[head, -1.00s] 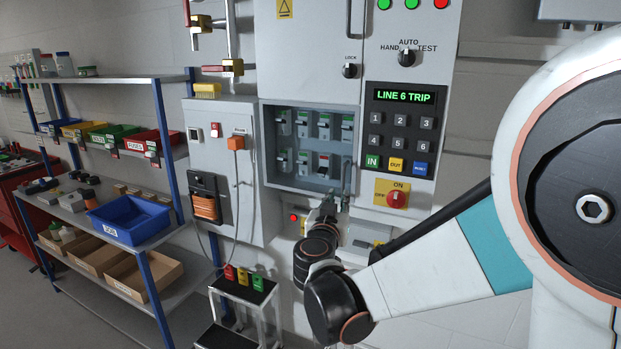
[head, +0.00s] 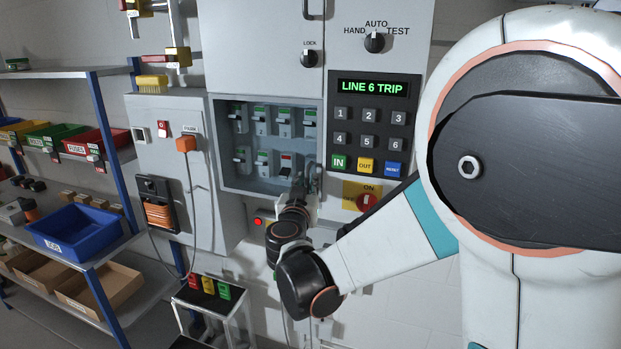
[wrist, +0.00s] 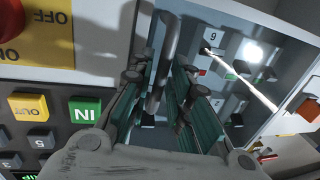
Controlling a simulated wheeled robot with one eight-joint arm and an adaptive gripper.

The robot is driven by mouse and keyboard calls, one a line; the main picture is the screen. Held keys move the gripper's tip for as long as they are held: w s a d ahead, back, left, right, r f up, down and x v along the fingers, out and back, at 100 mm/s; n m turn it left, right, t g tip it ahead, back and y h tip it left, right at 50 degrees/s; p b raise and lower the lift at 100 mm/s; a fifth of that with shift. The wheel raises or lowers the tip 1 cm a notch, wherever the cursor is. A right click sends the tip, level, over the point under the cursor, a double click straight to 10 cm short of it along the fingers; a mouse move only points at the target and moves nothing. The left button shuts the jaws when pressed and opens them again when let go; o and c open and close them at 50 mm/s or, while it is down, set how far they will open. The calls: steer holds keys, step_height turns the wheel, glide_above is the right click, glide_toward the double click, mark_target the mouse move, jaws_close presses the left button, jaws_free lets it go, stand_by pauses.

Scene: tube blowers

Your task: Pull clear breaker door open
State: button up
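The clear breaker door (head: 240,182) covers a recessed grey box with two rows of breakers (head: 262,122) in the head view. It looks shut or nearly so; its clear pane is hard to make out. My gripper (head: 303,190) is at the door's lower right corner, where the handle is mostly hidden. In the wrist view, a dark upright bar, apparently the door handle (wrist: 168,45), lies between the fingers of my gripper (wrist: 168,85).
Right of the box are a keypad panel with a "LINE 6 TRIP" display (head: 373,88) and a red rotary switch (head: 367,202). A grey side box (head: 170,190) with hanging cables stands left. A small stand (head: 215,300) is below, and shelving (head: 75,250) is farther left.

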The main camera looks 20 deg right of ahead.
steer(key=shift+w+d, duration=0.15)
steer(key=shift+w, duration=0.2)
jaws_close()
steer(key=shift+s, duration=0.15)
